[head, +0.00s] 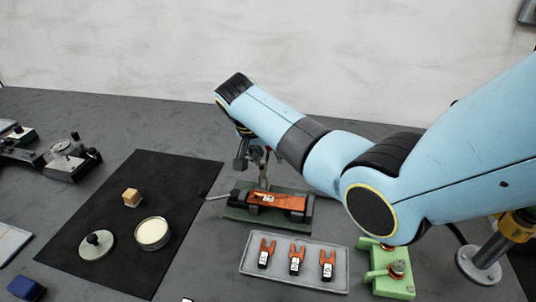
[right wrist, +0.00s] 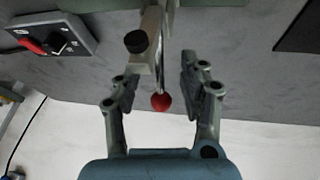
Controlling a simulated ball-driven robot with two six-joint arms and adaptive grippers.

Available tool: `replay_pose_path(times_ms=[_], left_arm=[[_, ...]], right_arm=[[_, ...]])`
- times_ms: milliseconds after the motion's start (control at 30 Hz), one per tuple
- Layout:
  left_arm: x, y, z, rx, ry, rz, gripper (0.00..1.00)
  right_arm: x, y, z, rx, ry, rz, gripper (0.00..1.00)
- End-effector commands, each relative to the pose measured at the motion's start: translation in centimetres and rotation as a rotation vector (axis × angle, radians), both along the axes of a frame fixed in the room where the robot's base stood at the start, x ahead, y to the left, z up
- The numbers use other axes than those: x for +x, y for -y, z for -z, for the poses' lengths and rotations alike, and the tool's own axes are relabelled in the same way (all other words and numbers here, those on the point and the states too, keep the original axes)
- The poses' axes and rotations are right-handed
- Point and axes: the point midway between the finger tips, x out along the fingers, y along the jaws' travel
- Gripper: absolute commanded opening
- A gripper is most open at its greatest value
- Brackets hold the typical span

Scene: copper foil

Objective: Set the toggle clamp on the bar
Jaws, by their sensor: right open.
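My right gripper (head: 256,154) reaches over a green fixture (head: 236,214) with dark end blocks. An orange copper-coloured bar (head: 290,202) lies across the fixture, with a small pale patch on it. In the right wrist view my right gripper (right wrist: 153,88) is open. A red ball knob (right wrist: 161,102) on a thin lever sits between its fingers, with gaps on both sides. A tan arm with a black tip (right wrist: 137,41) is beside the lever. My left gripper is out of view.
A grey tray (head: 252,271) with several orange forked pieces lies in front of the fixture. A green stand (head: 388,284) is at right.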

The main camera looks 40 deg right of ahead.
Motion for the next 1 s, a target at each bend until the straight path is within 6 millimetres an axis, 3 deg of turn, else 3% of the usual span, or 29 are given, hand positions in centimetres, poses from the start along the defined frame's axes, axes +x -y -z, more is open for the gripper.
replay_pose_path(times_ms=[200,533,1000], left_arm=[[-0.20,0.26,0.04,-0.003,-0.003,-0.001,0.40],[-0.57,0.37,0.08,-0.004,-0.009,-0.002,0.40],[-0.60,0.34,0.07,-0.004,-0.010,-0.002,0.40]], right_arm=[[0.00,0.02,0.00,0.000,0.000,0.000,0.42],[-0.02,0.02,0.00,-0.001,-0.001,0.000,0.00],[-0.07,0.12,-0.03,-0.003,-0.002,0.002,0.00]])
